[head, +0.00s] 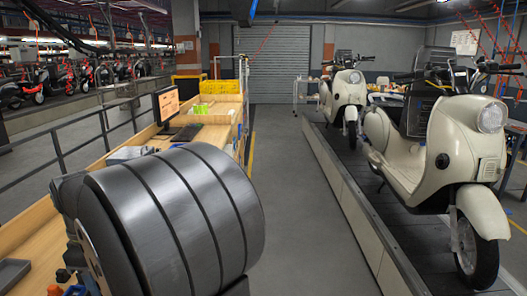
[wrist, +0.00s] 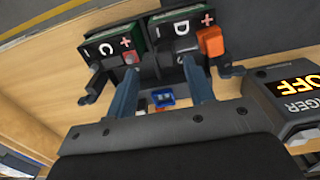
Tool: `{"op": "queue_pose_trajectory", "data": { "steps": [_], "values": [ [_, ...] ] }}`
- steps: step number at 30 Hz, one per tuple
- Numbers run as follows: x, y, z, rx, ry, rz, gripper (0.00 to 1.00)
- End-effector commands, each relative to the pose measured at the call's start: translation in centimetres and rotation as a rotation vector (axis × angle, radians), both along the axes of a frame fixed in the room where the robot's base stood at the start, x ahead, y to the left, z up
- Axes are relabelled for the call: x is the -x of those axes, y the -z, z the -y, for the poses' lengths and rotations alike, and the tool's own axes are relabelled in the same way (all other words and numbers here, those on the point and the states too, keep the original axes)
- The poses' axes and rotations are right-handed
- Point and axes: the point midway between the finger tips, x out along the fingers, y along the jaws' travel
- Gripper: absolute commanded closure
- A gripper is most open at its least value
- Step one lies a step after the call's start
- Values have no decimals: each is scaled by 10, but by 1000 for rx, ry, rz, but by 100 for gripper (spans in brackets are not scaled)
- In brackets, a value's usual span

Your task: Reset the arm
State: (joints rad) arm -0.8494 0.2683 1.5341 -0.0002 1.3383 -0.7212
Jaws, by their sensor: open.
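My gripper (wrist: 160,72) is open in the wrist view, its two blue-grey fingers apart. Beyond the fingertips, on a wooden surface, are two dark green-edged blocks side by side: one marked C (wrist: 112,50) and one marked D (wrist: 180,27), each with red plus and white minus signs. I see nothing held between the fingers; whether the tips touch the blocks I cannot tell. My large grey arm link fills the lower left of the head view, and the gripper does not show there.
A box with a lit "OFF" display (wrist: 299,90) stands close at the right of the gripper. An orange piece (wrist: 211,41) sits by block D. The wooden bench (head: 120,160) carries a monitor (head: 166,104). Cream scooters (head: 440,150) stand on the conveyor (head: 350,200); the aisle (head: 290,200) is clear.

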Motion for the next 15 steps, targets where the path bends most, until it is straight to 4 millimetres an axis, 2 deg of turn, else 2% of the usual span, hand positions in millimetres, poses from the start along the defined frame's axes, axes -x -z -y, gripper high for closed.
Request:
{"op": "queue_pose_trajectory", "data": {
  "steps": [6, 15],
  "values": [
    [1, 45, 1, 4, 0, -3, 51],
    [0, -18, 0, -3, 0, 3, 51]
  ]
}}
